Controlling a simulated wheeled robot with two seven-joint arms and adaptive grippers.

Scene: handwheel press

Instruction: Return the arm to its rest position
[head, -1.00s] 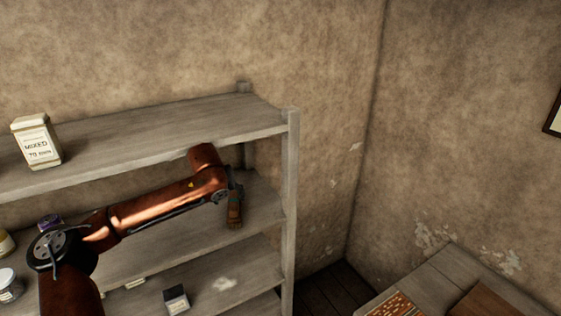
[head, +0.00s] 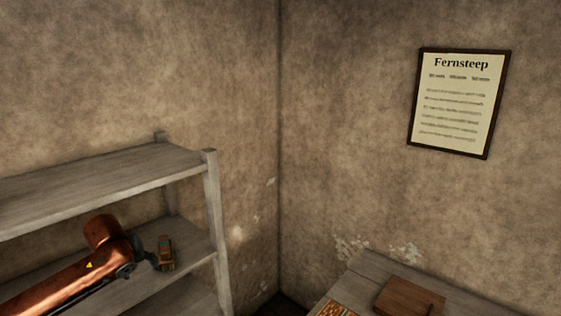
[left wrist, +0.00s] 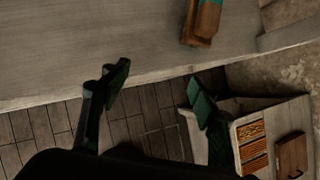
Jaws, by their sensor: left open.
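My left arm comes in from the left in the head view, low in front of the grey shelf unit (head: 105,180). My left gripper (head: 143,262) is at its end, just left of a small brown wooden item (head: 166,253) on a lower shelf board. In the left wrist view my left gripper (left wrist: 158,95) has its two dark green-padded fingers spread wide, with nothing between them. A wooden item with a teal part (left wrist: 205,20) lies on the board beyond the fingertips, apart from them. My right gripper is not in view.
A worktop (head: 365,277) stands at the lower right with a brown wooden box (head: 408,297) and a patterned orange panel (head: 333,309). A framed Fernsteep notice (head: 460,104) hangs on the right wall. Plank floor (left wrist: 140,122) shows past the shelf edge.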

